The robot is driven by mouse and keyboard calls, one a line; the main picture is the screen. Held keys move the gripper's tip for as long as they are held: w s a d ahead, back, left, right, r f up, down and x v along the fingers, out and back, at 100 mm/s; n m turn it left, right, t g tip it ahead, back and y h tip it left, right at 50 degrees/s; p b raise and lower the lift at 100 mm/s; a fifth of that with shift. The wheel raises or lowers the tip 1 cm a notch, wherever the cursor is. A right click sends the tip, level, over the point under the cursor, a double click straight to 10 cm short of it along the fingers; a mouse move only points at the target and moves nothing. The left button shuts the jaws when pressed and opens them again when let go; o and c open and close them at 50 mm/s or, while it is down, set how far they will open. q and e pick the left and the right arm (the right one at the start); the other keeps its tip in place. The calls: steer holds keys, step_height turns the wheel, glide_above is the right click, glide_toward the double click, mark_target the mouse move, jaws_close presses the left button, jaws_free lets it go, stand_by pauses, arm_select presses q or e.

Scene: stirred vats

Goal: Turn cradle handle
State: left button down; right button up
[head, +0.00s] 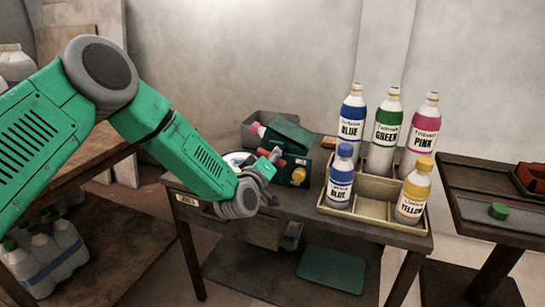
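A dark green machine, apparently the cradle (319,165), stands on the middle table. It has a yellow knob (298,176) on its front and red parts (266,151) at its left side. I cannot tell which part is the handle. My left gripper (271,162) is at the machine's left side, close to the red parts. Whether it touches them, and whether its fingers are open or shut, is unclear at this size. My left wrist hides much of a round white and blue thing (236,157) beside the machine. My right gripper is out of view.
A divided tray (372,228) to the right holds several labelled bottles, blue, green, pink and yellow. A green cap (498,211) lies on the right table (490,228). A grey bin (285,118) stands behind the machine. White jugs (60,243) stand at lower left.

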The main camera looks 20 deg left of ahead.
arm_select(q)
steer(key=shift+s+f, duration=0.1)
steer(key=shift+f, duration=0.1)
steer(key=m+p, duration=0.2)
steer(key=m, duration=0.2)
steer(key=m+p, duration=0.1)
steer(key=m, duration=0.2)
steer(key=shift+m, duration=0.3)
steer(key=m, duration=0.4)
steer(key=shift+p, duration=0.35)
steer(key=shift+f+m, duration=0.1)
steer(key=shift+m, duration=2)
steer(key=c, duration=1.1)
jaws_free()
steer(key=shift+c, duration=0.2)
steer(key=shift+r, duration=0.2)
